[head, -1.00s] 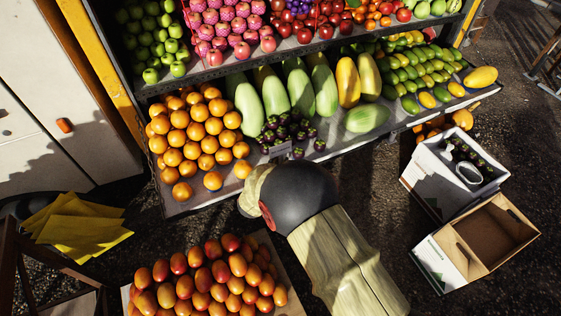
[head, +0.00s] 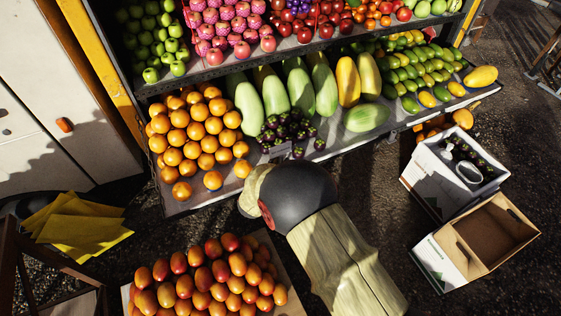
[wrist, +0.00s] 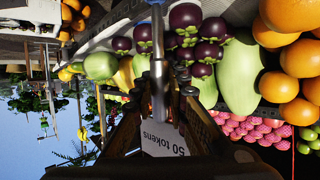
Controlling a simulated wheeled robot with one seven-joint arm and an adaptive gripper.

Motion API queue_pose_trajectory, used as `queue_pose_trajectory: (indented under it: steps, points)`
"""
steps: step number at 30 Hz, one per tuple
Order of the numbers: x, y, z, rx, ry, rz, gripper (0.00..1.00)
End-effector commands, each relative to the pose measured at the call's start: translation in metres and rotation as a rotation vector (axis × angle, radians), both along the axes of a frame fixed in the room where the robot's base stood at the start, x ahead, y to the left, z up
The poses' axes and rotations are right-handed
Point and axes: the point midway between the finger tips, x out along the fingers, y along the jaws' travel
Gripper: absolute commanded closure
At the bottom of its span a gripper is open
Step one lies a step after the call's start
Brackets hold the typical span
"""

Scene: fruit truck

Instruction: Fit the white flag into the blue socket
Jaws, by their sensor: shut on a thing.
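My gripper (wrist: 158,98) is shut on the white flag (wrist: 164,143), whose plate reads "50 tokens" in the wrist view. The flag's grey metal pole runs from between the fingers to the top edge of that view. A small blue part (wrist: 155,2), apparently the blue socket, shows there at the pole's end, mostly cut off. I cannot tell whether the pole is inside it or only in line with it. In the head view my arm hides the gripper, in front of the fruit stand near the purple mangosteens (head: 285,132).
Oranges (head: 195,135) are piled on the stand's left, with green melons (head: 297,88) behind the mangosteens. A tray of reddish fruit (head: 205,275) stands low in front. An open cardboard box (head: 490,235) and a white box (head: 430,180) are on the right.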

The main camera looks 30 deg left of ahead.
Motion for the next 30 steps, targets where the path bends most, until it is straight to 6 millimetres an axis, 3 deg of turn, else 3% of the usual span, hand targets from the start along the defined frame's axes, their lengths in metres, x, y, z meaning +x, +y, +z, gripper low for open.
queue_pose_trajectory:
  steps: [30]
  points:
    - [0.0, 0.0, -0.024, -0.001, -0.001, 0.0, 1.0]
